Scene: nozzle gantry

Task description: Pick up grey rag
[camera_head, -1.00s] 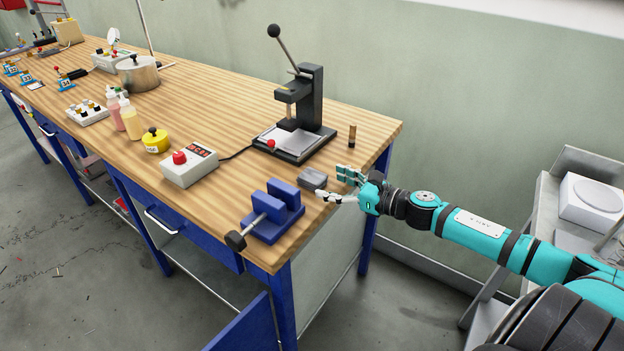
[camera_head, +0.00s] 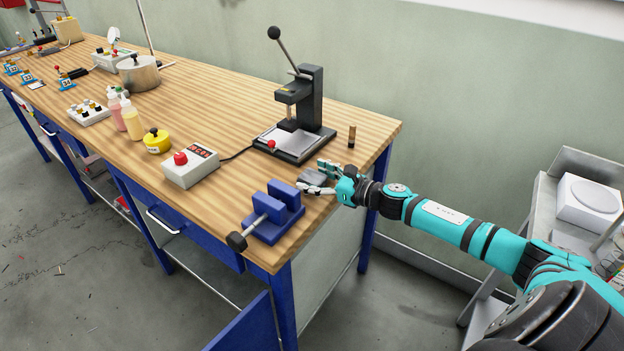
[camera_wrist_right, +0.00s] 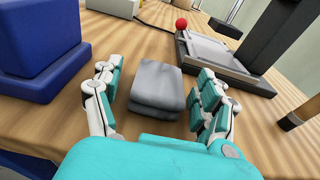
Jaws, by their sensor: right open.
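The grey rag (camera_head: 313,178) is a small folded block on the wooden bench top, between the blue vise and the arbor press. It also shows in the right wrist view (camera_wrist_right: 157,88), lying between the two fingers of my right gripper. My right gripper (camera_head: 322,177) is open, with one finger on each side of the rag. Small gaps show between the rag and the fingers in the wrist view (camera_wrist_right: 158,95). In the head view the gripper's fingers hide part of the rag. My left gripper is not in view.
The blue vise (camera_head: 275,214) stands left of the rag near the bench's front edge. The black arbor press (camera_head: 308,105) stands behind it, and a small brown cylinder (camera_head: 351,137) to the right. A white control box (camera_head: 190,168) with a red button is further left.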

